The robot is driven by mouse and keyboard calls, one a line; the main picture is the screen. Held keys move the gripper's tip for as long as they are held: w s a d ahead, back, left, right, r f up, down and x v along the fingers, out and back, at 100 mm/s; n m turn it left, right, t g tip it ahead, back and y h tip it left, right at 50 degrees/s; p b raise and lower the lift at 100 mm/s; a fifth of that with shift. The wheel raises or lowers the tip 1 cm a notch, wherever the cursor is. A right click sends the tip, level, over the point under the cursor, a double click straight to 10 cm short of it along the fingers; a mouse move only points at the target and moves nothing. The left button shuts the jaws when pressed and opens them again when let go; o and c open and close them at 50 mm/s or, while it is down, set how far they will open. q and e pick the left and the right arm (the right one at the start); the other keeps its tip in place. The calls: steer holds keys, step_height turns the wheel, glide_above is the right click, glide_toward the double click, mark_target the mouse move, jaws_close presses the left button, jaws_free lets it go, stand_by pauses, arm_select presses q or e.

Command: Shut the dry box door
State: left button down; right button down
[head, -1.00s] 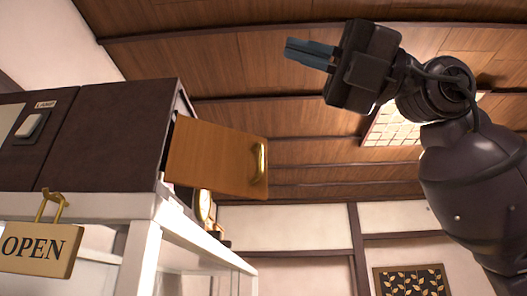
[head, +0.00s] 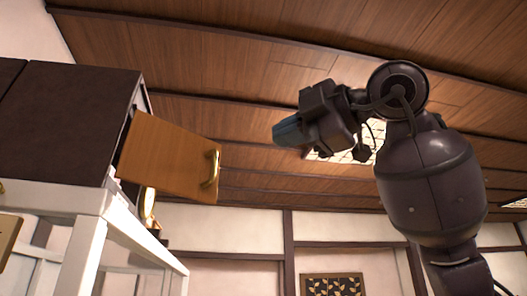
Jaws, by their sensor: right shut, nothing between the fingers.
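The dry box (head: 62,125) is a dark brown cabinet at the left of the head view, on a white frame. Its wooden door (head: 160,158) stands open, swung out to the right of the box. A brass handle (head: 212,169) is near the door's right edge. My right gripper (head: 288,131) is in the air, up and to the right of the door and apart from it. Its bluish fingers point left and are shut with nothing between them. My left gripper is not in view. The inside of the box is hidden.
The white frame (head: 91,262) stands below the box. A framed leaf picture (head: 333,285) hangs on the far wall. The air between gripper and door is clear.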

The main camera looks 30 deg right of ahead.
steer(key=p+x, duration=0.2)
steer(key=x, duration=1.1)
steer(key=shift+p, duration=0.4)
steer(key=shift+w+d, duration=0.1)
